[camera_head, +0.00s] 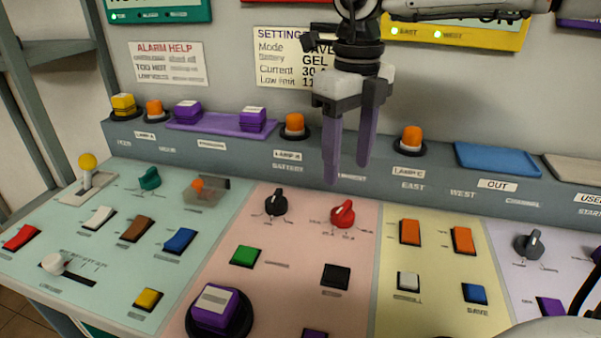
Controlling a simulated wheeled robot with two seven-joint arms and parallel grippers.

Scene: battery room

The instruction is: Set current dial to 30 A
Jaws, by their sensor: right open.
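A red dial (343,214) with a pointer knob sits on the pink panel section, with small scale marks around it too blurred to read. A black dial (275,203) sits to its left on the same section. The settings sheet (290,62) on the wall lists Mode, Battery GEL, Current 30 and Low limit, and my right arm partly covers it. My right gripper (349,174) points down with its two purple-grey fingers apart and empty. In the picture it is just above the red dial, not touching it. My left gripper is not in view.
A purple button (218,311), a green switch (245,256) and a black switch (336,275) are lower on the pink section. Orange lamps (295,124) and a blue tray (497,158) line the raised back ledge. A grey knob (529,244) is at right.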

